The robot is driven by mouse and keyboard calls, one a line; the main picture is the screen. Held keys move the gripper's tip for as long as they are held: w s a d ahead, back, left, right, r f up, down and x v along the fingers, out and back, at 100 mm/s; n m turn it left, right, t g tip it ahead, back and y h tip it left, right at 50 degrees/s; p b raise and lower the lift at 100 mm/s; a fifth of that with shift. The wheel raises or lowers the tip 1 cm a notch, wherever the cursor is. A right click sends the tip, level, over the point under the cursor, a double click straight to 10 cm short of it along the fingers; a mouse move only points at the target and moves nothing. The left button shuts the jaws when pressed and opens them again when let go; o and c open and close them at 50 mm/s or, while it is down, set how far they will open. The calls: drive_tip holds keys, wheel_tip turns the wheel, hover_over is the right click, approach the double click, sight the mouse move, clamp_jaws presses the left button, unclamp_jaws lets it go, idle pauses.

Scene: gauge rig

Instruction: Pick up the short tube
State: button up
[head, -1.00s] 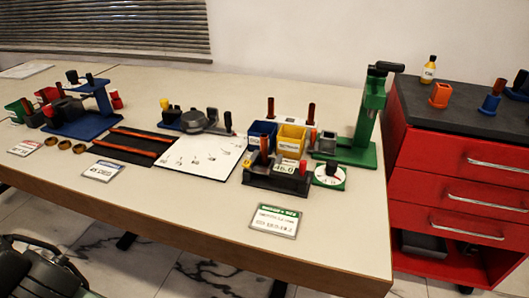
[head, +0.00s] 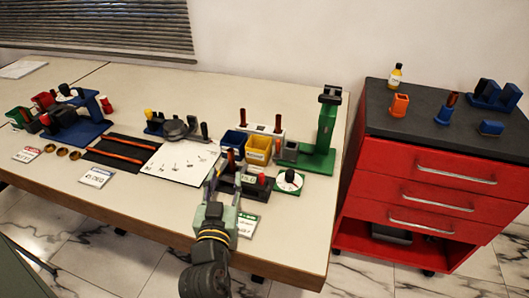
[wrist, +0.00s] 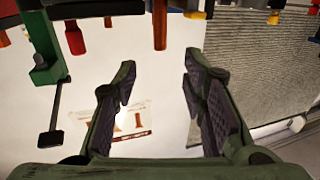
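Several reddish-brown upright tubes are in view, and I cannot tell for sure which is the short one. Two stand in a white rack, a left tube (head: 242,116) and a right tube (head: 278,123). Another tube (head: 231,160) stands at the left of the black gauge block (head: 258,193). One more tube (head: 452,98) is in a blue holder on the red cabinet.
Blue and yellow bins (head: 258,153), a green press (head: 325,135) and a round dial (head: 289,181) crowd around the block. A label card (head: 246,225) lies beside my gripper. Long reddish rods (head: 116,157) lie on a black tray. The table's right front is clear.

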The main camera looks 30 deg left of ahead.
sight(230, 154)
drive_tip(key=shift+w+d+f+b, duration=0.2)
drive_tip(key=shift+f+b, duration=0.15)
drive_tip(key=shift+b, duration=0.05)
drive_tip(key=shift+w+a+f+b, duration=0.1)
drive_tip(key=shift+w+a+b, duration=0.1)
drive_tip(key=shift+b, duration=0.5)
drive_tip(key=b+x, duration=0.2)
drive_tip(key=b, duration=0.3)
drive_tip(key=shift+s, duration=0.1)
drive_tip(key=shift+w+a+r+p, duration=0.15)
drive_tip(key=shift+w+a+p, duration=0.1)
drive_tip(key=shift+w, duration=0.25)
drive_tip(key=shift+w+a+r+p, duration=0.1)
drive_tip(key=shift+w+a+r, duration=0.15)
drive_tip(key=shift+w, duration=0.2)
drive_tip(key=p+x, duration=0.2)
drive_tip(key=x, duration=0.3)
drive_tip(key=shift+w+a+r, duration=0.1)
drive_tip(key=shift+a+r, duration=0.1)
drive_tip(key=shift+a, duration=0.05)
drive_tip(key=shift+w+a+f, duration=0.1)
drive_tip(key=shift+w+a, duration=0.1)
drive_tip(key=shift+w, duration=0.1)
drive_tip(key=shift+c, duration=0.3)
clamp_jaws()
